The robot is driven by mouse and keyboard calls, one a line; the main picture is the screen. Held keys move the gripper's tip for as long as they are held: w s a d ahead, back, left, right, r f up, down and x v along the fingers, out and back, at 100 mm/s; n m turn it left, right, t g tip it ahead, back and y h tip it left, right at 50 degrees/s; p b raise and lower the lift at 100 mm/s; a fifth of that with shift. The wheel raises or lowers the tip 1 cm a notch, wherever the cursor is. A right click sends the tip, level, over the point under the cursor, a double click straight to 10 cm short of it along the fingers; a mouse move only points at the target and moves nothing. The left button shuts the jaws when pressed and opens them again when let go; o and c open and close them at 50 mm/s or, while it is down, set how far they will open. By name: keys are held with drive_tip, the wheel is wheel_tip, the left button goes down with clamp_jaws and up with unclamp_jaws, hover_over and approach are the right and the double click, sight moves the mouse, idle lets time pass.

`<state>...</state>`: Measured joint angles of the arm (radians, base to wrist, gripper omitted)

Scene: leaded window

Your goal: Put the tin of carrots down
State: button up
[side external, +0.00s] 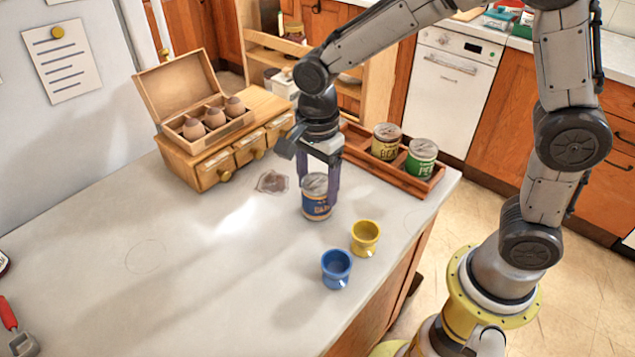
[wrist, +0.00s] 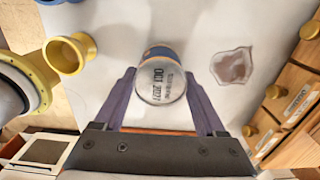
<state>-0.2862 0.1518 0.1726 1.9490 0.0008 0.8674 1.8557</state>
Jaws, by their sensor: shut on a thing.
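The tin of carrots (side external: 316,199) has a blue label with orange and a grey metal lid; I cannot read its name clearly. My gripper (side external: 320,184) points down and is shut on the tin from its two sides. The tin is upright, at or just above the pale counter (side external: 190,290); I cannot tell whether its base touches. In the wrist view, the tin's lid (wrist: 161,86) with stamped date print sits between my purple fingers (wrist: 160,80). Its base is hidden there.
A yellow cup (side external: 365,237) and a blue cup (side external: 336,268) stand in front, to the right. A wooden tray (side external: 399,176) behind holds two tins. A brown stain (side external: 271,181) and a wooden drawer box (side external: 222,150) lie left. The front-left counter is largely clear.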

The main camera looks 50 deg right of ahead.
sight(317, 182)
drive_tip(key=o, duration=1.6)
drive_tip(key=shift+f, duration=0.15)
drive_tip(key=shift+r, duration=6.25)
